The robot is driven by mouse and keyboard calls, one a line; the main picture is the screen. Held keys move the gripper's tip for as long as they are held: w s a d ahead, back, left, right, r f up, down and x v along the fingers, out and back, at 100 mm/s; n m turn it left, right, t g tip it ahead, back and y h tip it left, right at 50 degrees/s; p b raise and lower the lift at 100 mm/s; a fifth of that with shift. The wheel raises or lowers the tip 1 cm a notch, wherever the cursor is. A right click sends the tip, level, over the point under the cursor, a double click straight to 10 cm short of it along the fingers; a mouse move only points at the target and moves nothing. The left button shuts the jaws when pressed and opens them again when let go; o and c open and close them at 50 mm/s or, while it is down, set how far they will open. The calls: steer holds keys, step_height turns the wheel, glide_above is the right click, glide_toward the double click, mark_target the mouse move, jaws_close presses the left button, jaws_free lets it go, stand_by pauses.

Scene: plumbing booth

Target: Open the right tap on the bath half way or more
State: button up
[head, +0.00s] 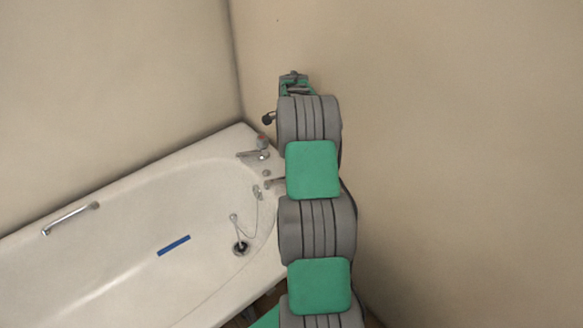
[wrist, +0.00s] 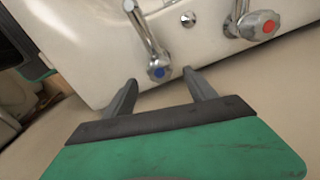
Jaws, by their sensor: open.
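The white bath (head: 130,215) has two taps at its far-right end. The tap with a reddish top (head: 262,145) stands farther back in the head view; the other tap (head: 274,181) is nearer and partly hidden by my arm. In the wrist view one tap has a chrome handle with a blue cap (wrist: 158,70), and the red-capped tap (wrist: 262,25) is at the upper right. My gripper (wrist: 160,77) is open and empty, its two fingertips just below and either side of the blue-capped handle. Contact with it cannot be made out. In the head view my gripper's fingertips are hard to make out.
Beige walls meet in the corner behind the bath. A plug chain (head: 240,222), the drain (head: 240,248) and a blue strip (head: 174,245) lie inside the bath. A small chrome knob (wrist: 188,19) sits between the taps.

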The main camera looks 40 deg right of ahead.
step_height(320, 180, down, 6)
steer(key=shift+r, duration=0.15)
steer(key=c, duration=1.4)
